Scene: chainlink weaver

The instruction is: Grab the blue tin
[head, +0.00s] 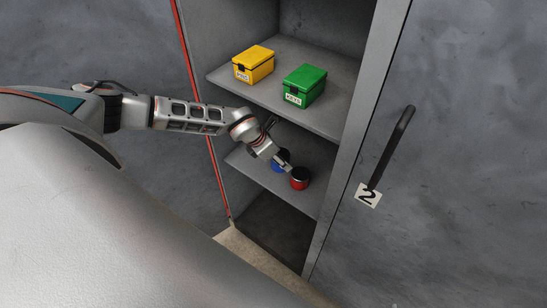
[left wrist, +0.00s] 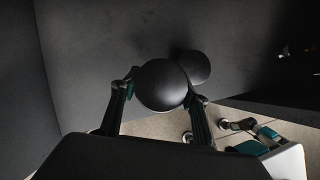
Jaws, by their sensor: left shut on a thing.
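The blue tin (head: 279,157) stands on the lower shelf of the open locker, partly hidden by my left gripper (head: 283,163). In the left wrist view, my left gripper (left wrist: 160,92) is shut on a tin with a round dark lid (left wrist: 160,84), one finger on each side. Its colour does not show there, but the head view places the fingers at the blue tin. I cannot tell whether it is lifted off the shelf. A red tin (head: 300,180) with a dark lid stands close beside it; a second dark lid (left wrist: 197,66) shows just behind. My right gripper is out of view.
On the upper shelf (head: 240,88) stand a yellow box (head: 254,64) and a green box (head: 304,87). The lower shelf (head: 246,168) is bare left of the tins. The locker's side walls and the upper shelf hem in my arm. A door with handle (head: 391,147) is at right.

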